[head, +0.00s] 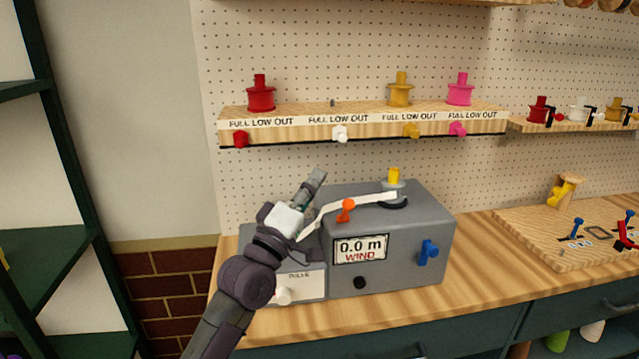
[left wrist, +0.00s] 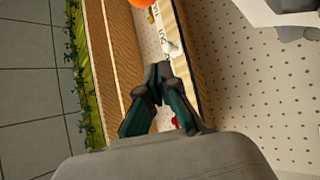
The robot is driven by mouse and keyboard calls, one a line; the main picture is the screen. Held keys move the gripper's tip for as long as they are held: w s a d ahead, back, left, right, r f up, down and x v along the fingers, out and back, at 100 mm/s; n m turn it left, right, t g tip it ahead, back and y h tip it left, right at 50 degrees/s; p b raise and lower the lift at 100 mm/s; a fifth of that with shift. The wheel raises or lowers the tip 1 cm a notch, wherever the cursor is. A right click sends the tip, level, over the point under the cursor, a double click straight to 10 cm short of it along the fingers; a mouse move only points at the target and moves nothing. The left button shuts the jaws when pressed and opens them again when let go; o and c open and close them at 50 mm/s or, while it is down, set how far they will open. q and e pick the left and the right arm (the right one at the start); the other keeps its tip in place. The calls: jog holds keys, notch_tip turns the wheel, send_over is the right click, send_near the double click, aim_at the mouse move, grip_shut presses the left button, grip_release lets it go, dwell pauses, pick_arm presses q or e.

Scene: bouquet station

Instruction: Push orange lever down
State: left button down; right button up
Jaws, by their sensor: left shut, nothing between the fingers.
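The orange lever (head: 346,210) stands on the front top edge of a grey winding machine (head: 405,262), above a display reading "0.0 m WIND". A white ribbon (head: 372,199) runs by it to a spool with a yellow top (head: 393,177). My left gripper (head: 318,174) is shut and empty. In the head view it appears left of the lever and a little higher, with its fingers pointing up; I see no contact. In the left wrist view my fingertips (left wrist: 158,72) are together. A rounded orange thing (left wrist: 139,3), cut off at the top edge, may be the lever.
A blue lever (head: 428,252) and a black knob (head: 360,283) are on the machine's front. A wooden shelf (head: 290,128) with colored spools is on the pegboard behind. A wooden board (head: 530,238) with small levers lies right. Bare bench lies between machine and board.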

pick_arm(q)
jog(key=w+f+b+v, duration=0.1)
jog(key=v, duration=0.8)
jog(key=shift+f+b, duration=0.35)
jog(key=shift+f, duration=0.1)
pick_arm(e)
jog(key=f, duration=0.2)
jog(key=shift+s+f, duration=0.2)
jog(key=shift+f, duration=0.1)
pick_arm(q)
jog(key=shift+s+d, duration=0.1)
